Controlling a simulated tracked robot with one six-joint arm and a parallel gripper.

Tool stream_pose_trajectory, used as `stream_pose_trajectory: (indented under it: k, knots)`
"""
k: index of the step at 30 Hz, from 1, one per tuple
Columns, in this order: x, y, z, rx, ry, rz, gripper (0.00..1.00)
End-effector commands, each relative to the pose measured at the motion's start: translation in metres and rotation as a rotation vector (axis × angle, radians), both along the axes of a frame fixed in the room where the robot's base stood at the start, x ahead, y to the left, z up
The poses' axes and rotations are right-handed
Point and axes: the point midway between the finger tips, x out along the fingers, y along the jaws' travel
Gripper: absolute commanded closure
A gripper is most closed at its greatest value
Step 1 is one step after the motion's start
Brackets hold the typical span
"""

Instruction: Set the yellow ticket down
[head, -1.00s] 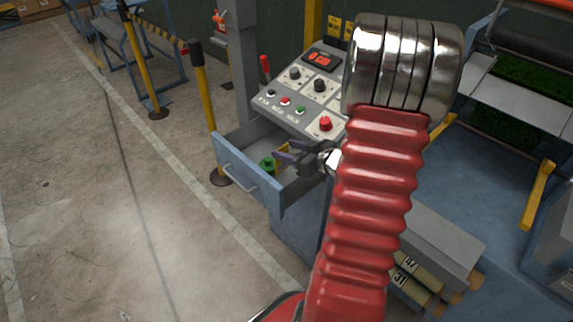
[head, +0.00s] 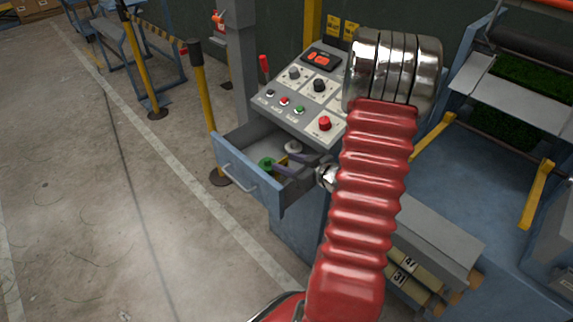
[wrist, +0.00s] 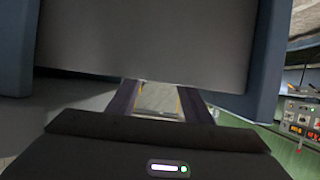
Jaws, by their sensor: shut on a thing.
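The yellow ticket shows only as a small yellow patch (head: 282,161) in the head view, at the tips of my gripper (head: 280,164) inside the open drawer (head: 248,178). My gripper reaches in low from the right and is shut on the ticket. In the wrist view the two fingers of my gripper (wrist: 159,100) stand either side of a pale piece with yellowish edges (wrist: 158,98), which seems to be the ticket. Whether the ticket touches the drawer floor I cannot tell.
A green spool (head: 267,163) and a grey round piece (head: 293,147) are in the drawer close to my gripper. The control panel (head: 305,95) stands above the drawer. In the wrist view a grey wall (wrist: 150,45) fills the upper part.

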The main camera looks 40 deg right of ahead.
Motion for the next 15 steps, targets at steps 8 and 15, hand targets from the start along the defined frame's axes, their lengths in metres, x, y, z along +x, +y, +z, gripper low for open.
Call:
stream_pose_trajectory:
  k: [8,15]
  knots:
    - [0.0002,0.0,-0.003,-0.001,0.0,0.0,0.85]
    - [0.0003,0.0002,-0.005,-0.001,0.0,0.0,0.5]
